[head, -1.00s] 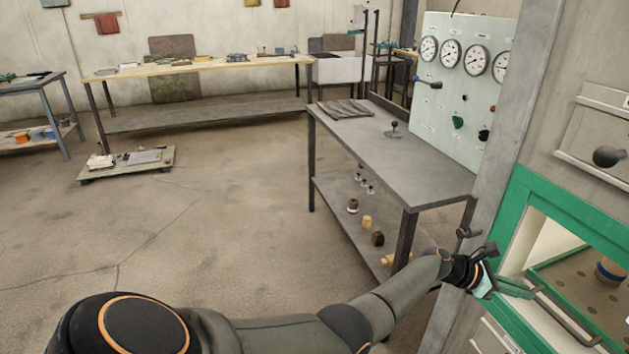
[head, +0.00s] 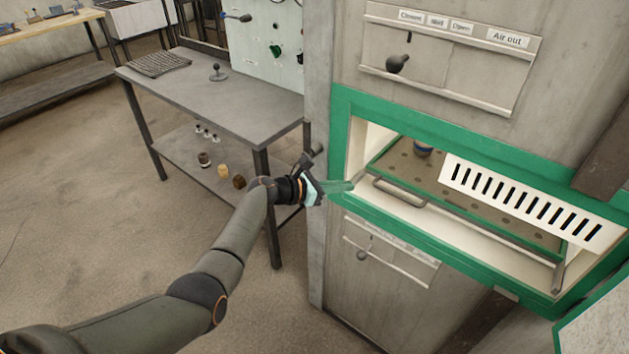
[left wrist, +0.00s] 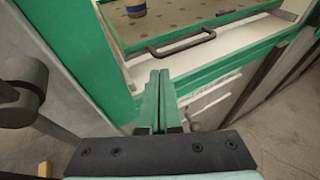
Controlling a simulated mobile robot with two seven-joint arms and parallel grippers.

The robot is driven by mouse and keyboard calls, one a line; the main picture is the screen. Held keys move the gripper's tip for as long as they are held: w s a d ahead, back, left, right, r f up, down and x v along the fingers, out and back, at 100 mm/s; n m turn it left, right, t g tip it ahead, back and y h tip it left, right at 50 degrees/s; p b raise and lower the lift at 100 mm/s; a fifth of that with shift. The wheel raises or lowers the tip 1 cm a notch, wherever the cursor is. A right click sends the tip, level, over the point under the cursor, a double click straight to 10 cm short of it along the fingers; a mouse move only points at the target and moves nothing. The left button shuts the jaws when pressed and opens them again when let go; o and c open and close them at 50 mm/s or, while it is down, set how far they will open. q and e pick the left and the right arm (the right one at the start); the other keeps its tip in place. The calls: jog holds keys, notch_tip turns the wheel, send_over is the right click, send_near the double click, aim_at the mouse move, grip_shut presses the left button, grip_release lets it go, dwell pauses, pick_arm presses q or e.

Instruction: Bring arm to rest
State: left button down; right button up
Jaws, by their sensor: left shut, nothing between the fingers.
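My left arm reaches in from the lower left of the head view. My left gripper (head: 340,187) is shut and empty, just in front of the left side of the green-framed furnace opening (head: 343,130). In the left wrist view its two green fingers (left wrist: 157,100) lie together, pointing toward the opening's lower edge. Past the fingertips is the dark handle (left wrist: 182,43) of the perforated tray (left wrist: 215,22). The handle also shows in the head view (head: 398,193). My right gripper is not in view.
A blue and brown cup (head: 422,148) stands on the tray inside the opening. A white slotted plate (head: 520,203) is at the opening's right. A dark knob (left wrist: 25,90) is close on the left. A grey metal table (head: 235,95) stands left of the cabinet, with open floor before it.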

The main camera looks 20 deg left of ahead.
pick_arm(q)
jog(key=p+v, duration=0.1)
jog(key=v, duration=0.6)
jog(key=shift+p, duration=0.3)
jog(key=s+a+f+m+g+y, duration=0.2)
jog(key=s+f+m+y, duration=0.4)
jog(key=s+f+m, duration=0.8)
jog(key=s+d+f+m+y, duration=0.1)
jog(key=s+d+m, duration=0.1)
jog(key=s+m, duration=0.5)
jog(key=s+d+f+m+t+y, duration=0.1)
jog(key=s+f+m, duration=0.1)
jog(key=s+m, duration=0.6)
jog(key=s, duration=0.5)
jog(key=shift+d, duration=0.35)
